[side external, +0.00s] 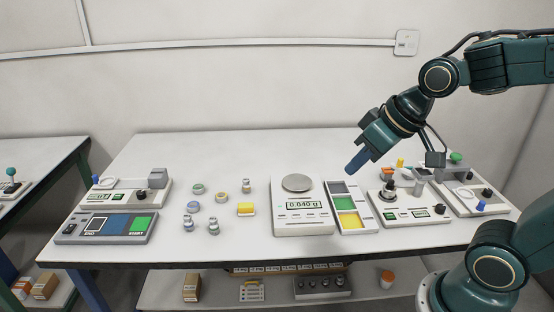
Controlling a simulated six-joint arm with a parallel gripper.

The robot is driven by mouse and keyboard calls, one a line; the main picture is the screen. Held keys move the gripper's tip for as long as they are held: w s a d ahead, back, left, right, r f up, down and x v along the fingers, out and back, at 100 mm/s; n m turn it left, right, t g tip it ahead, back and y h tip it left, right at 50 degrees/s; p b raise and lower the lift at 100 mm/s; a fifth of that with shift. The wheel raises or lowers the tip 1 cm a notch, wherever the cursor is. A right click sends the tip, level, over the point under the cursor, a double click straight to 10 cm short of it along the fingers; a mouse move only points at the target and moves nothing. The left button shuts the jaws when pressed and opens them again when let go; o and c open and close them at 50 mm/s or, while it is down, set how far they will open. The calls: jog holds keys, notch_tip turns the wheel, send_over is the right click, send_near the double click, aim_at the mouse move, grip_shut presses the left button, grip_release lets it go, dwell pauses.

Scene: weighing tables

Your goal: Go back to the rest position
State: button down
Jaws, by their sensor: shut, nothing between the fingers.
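My gripper (354,167) is shut and empty. It hangs in the air above the table, over the far end of a long tray (336,212) with grey, green and yellow sections. Its fingers point down and to the left. It is apart from everything on the table, as far as this view shows. A white scale (300,222) with a round metal pan (298,183) stands left of the tray; its display appears to read 0.040 g. The pan is empty.
A START/END panel (107,228) sits at the left. Devices with knobs (407,211) crowd the right. Open air surrounds my gripper; the wall (230,90) is behind.

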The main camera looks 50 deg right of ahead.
jog(key=s+r, duration=0.1)
jog(key=s, duration=0.7)
jog(key=shift+d+r+h, duration=0.25)
jog(key=shift+r+h, duration=0.05)
jog(key=shift+r, duration=0.05)
